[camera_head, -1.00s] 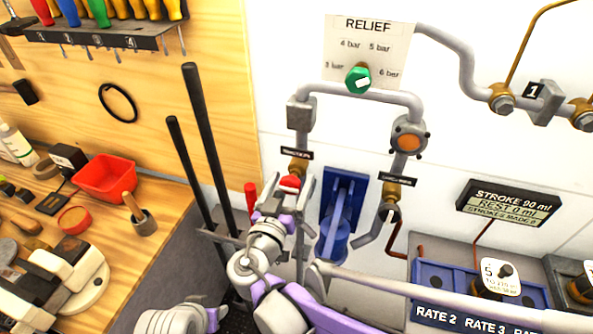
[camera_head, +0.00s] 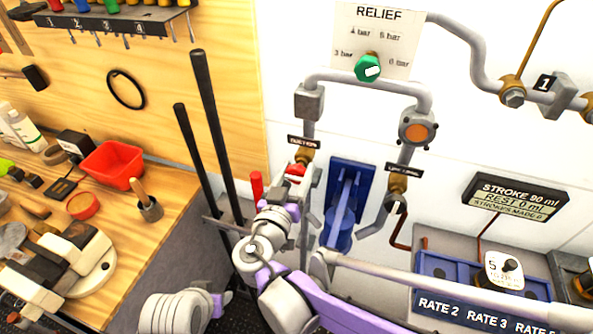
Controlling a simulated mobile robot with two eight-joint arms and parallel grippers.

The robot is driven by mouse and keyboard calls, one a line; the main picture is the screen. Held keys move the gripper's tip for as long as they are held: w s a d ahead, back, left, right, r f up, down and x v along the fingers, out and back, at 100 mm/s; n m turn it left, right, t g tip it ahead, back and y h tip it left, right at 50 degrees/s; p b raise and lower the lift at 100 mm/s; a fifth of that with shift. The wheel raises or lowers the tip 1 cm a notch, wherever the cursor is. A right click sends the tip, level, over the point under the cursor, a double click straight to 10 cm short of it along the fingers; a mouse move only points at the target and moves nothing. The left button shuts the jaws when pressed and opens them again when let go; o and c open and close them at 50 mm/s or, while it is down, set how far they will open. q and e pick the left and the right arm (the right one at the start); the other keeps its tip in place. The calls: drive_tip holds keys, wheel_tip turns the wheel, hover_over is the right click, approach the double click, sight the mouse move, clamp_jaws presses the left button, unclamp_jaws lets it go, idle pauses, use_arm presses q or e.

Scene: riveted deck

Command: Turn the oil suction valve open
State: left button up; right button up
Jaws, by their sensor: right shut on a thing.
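The valve on the left pipe leg has a brass body (camera_head: 304,156) under a small black label (camera_head: 303,142) too blurred to read surely. Its red handle (camera_head: 296,170) shows just below the brass. My right gripper (camera_head: 300,178) is at this handle, its pale fingers shut on it. My own wrist and arm hide the lower part of the valve and the pipe below. My left gripper does not show.
A blue pump bracket (camera_head: 349,175) stands just right of my gripper. Two black levers (camera_head: 212,125) rise on the left, beside a red-handled item (camera_head: 256,185). The green relief knob (camera_head: 368,67) is above. A workbench with a red bin (camera_head: 112,165) lies left.

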drive_tip(key=shift+n, duration=0.3)
drive_tip(key=n, duration=0.3)
drive_tip(key=shift+n, duration=0.4)
drive_tip(key=n, duration=0.4)
drive_tip(key=shift+w+a+n, duration=0.1)
drive_tip(key=shift+n, duration=0.2)
drive_tip(key=n, duration=0.4)
drive_tip(key=shift+f, duration=0.15)
drive_tip(key=n, duration=0.4)
drive_tip(key=shift+n, duration=0.3)
drive_tip(key=shift+b, duration=0.3)
drive_tip(key=o, duration=1.4)
drive_tip(key=shift+f, duration=0.1)
